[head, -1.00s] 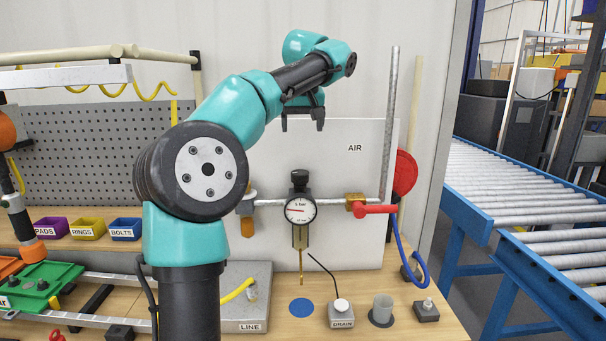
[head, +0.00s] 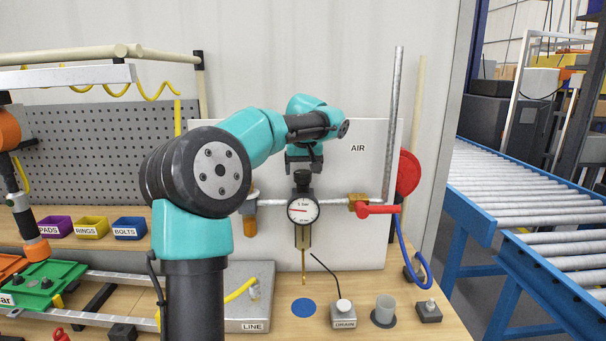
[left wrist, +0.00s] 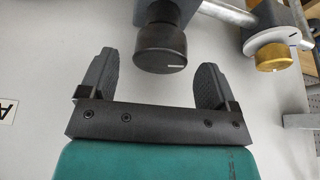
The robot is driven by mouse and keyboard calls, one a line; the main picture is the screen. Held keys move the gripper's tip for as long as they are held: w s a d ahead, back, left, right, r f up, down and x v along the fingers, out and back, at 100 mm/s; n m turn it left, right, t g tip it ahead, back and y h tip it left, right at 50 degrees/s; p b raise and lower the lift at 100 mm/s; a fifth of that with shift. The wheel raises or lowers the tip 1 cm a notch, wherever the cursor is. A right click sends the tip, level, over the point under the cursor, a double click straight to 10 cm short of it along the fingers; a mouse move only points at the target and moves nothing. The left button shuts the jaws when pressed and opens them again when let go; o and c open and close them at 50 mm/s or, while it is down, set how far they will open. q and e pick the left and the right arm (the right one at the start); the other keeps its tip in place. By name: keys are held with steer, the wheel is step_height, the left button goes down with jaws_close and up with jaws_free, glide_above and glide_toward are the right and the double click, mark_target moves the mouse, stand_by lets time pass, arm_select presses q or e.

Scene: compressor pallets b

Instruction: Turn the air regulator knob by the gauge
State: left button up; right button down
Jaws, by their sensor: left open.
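The black regulator knob (head: 302,181) sits on top of the regulator, just above the round white gauge (head: 303,210) on the white AIR panel. My left gripper (head: 304,168) is open right above the knob, fingers pointing down. In the left wrist view the knob (left wrist: 160,47), with a white mark on its rim, lies between and slightly beyond the tips of my open left gripper (left wrist: 153,78); neither finger appears to touch it. The gauge face is not visible in the left wrist view. My right gripper is not clearly seen.
A pipe runs across the panel to a brass valve with a red handle (head: 378,209). A vertical grey pipe (head: 393,120) and red disc (head: 409,172) stand right of the knob. A brass-coloured fitting (left wrist: 273,55) lies beside the knob in the wrist view.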

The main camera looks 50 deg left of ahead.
arm_select(q)
steer(key=shift+x, duration=1.2)
steer(key=shift+c, duration=0.5)
steer(key=c, duration=0.8)
steer(key=shift+m, duration=0.3)
steer(key=m+t+h, duration=0.1)
steer(key=m, duration=0.2)
steer(key=shift+m, duration=0.3)
steer(key=shift+a+m+t+h, duration=0.1)
steer(key=shift+m+t+h, duration=0.45)
steer(key=shift+m, duration=1.15)
